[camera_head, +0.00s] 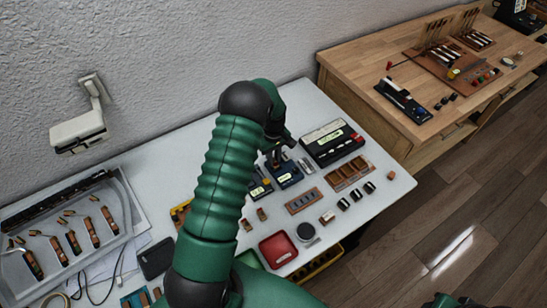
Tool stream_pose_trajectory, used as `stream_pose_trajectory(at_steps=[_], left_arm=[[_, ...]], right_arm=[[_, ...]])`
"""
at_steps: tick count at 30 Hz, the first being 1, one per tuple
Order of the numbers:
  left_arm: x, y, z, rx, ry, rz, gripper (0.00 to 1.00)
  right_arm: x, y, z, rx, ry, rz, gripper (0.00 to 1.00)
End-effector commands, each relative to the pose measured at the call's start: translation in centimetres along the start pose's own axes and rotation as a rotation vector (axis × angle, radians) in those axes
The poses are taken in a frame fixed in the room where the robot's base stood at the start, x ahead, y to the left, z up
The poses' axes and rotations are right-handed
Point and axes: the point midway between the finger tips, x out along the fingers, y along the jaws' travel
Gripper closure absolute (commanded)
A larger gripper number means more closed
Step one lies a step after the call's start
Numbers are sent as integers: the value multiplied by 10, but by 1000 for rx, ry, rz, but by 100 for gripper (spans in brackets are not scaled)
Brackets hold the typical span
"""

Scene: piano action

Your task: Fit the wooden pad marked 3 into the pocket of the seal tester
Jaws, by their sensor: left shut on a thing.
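My left gripper (275,152) reaches over the white table and points down above a small dark blue device (287,176) with a lit label, which may be the seal tester. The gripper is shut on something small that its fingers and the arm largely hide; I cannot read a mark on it. The device's pocket is not clear from here. A larger black device (333,142) with a pale green display stands just right of the gripper. Green and black parts of my right arm or gripper (452,300) show at the bottom edge, with the jaws unclear.
A wooden tray (350,174) with brown pieces, a slotted strip (303,201), a red box (278,249) and a round dark disc (306,232) lie nearby. Several small blocks are scattered at the right. A clear tray (128,205) of parts fills the left. A wooden bench (362,62) adjoins.

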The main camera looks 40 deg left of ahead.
Motion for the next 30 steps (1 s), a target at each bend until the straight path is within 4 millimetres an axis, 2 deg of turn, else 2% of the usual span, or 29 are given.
stream_pose_trajectory(at_steps=[12, 13, 18, 30], left_arm=[[0, 0, 1, 0, 0, 0, 100], [0, 0, 1, 0, 0, 0, 79], [0, 0, 1, 0, 0, 0, 57], [-5, 0, 1, 0, 0, 0, 56]], right_arm=[[-2, 0, 0, 0, 0, 0, 64], [-2, 0, 0, 0, 0, 0, 64], [-2, 0, 0, 0, 0, 0, 64], [-6, 0, -1, 0, 0, 0, 64]])
